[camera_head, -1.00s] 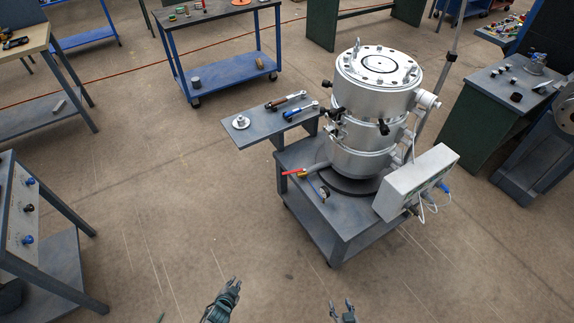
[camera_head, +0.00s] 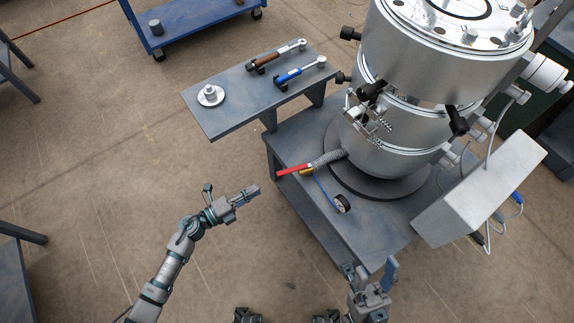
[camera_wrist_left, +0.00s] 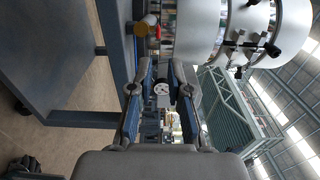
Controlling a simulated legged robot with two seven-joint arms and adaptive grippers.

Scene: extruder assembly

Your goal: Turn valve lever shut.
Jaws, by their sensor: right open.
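The red valve lever (camera_head: 294,170) sticks out to the left from a ribbed grey pipe (camera_head: 327,158) at the foot of the silver extruder vessel (camera_head: 420,55). A red-orange end, likely the lever, shows at the top of the left wrist view (camera_wrist_left: 141,29). My left gripper (camera_head: 251,193) is to the left of the lever and nearer to me, apart from it. Its two fingers (camera_wrist_left: 162,68) stand apart with nothing between them. My right gripper (camera_head: 371,276) is open and empty at the cart's front edge.
A side shelf (camera_head: 232,123) holds two tools and a round metal part (camera_head: 210,96). A pale control box (camera_head: 480,190) stands at the right. Floor left of the cart is clear.

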